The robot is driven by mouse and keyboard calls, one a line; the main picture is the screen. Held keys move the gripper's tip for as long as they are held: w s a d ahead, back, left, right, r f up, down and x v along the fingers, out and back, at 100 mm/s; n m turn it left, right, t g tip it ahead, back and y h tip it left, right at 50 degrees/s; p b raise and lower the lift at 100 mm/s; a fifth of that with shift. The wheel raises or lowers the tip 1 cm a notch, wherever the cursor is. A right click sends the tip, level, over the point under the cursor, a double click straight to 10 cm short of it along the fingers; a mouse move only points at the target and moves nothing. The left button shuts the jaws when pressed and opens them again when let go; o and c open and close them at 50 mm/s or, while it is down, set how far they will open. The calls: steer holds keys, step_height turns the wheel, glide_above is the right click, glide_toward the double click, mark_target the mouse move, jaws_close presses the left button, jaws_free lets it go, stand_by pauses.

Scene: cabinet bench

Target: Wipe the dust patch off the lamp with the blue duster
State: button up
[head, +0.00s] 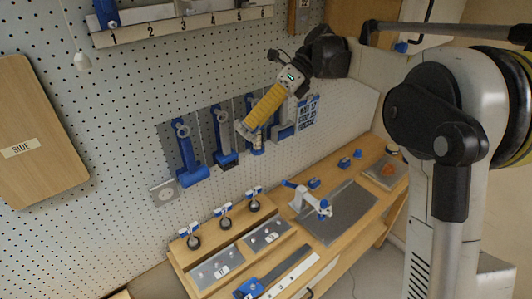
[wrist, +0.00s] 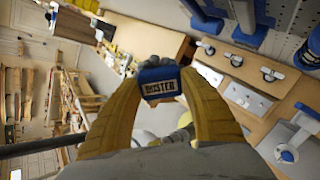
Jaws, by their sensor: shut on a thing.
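My gripper (head: 246,128) is in front of the pegboard, above the back of the bench, its yellow fingers pointing down and left. In the wrist view, the yellow fingers (wrist: 158,98) are shut on the blue duster (wrist: 158,74), whose pale label reads DUSTER. The duster cannot be made out clearly in the head view. A small white device with a blue jointed arm (head: 305,198), which looks like the lamp, stands on the bench below and right of my gripper, apart from it. It also shows at the right in the wrist view (wrist: 290,141). No dust patch can be made out on it.
Blue holders (head: 189,160) line the pegboard beside my gripper. A numbered shelf (head: 180,25) is above. Several knobs on a raised block (head: 225,222) stand at the bench's left. A grey mat (head: 345,215) lies beside the lamp. A small tray (head: 384,172) is farther right.

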steer(key=r+m+t+y+p, duration=0.1)
steer(key=r+m+t, duration=0.1)
steer(key=r, duration=0.3)
steer(key=r+m+t+y+p, duration=0.1)
steer(key=r+m+t+p, duration=0.1)
steer(key=r, duration=0.2)
steer(key=a+r+m+t+y+p, duration=0.1)
steer(key=r+m+t+p, duration=0.1)
steer(key=r, duration=0.3)
steer(key=shift+s+r+m, duration=0.15)
steer(key=shift+r+m, duration=0.15)
steer(key=shift+m, duration=0.1)
step_height(320, 180, up, 32)
steer(key=d+m+t+h+p, duration=0.2)
steer(key=d+m+t+p, duration=0.1)
steer(key=m+t+p, duration=0.8)
steer(key=shift+w+a+f+n+t+p, duration=0.15)
steer(key=shift+w+a+n+t, duration=0.35)
steer(key=shift+w+a, duration=0.5)
steer(key=shift+w+a+f+n+t+p, duration=0.1)
steer(key=shift+w+a+n+t+p, duration=0.3)
steer(key=shift+w+a, duration=0.6)
steer(key=shift+w+a, duration=0.25)
steer(key=shift+w, duration=0.6)
steer(key=shift+w+d, duration=4.1)
steer(key=shift+d, duration=1.85)
steer(key=s+a, duration=0.8)
steer(key=a, duration=0.4)
steer(key=shift+s+r, duration=0.1)
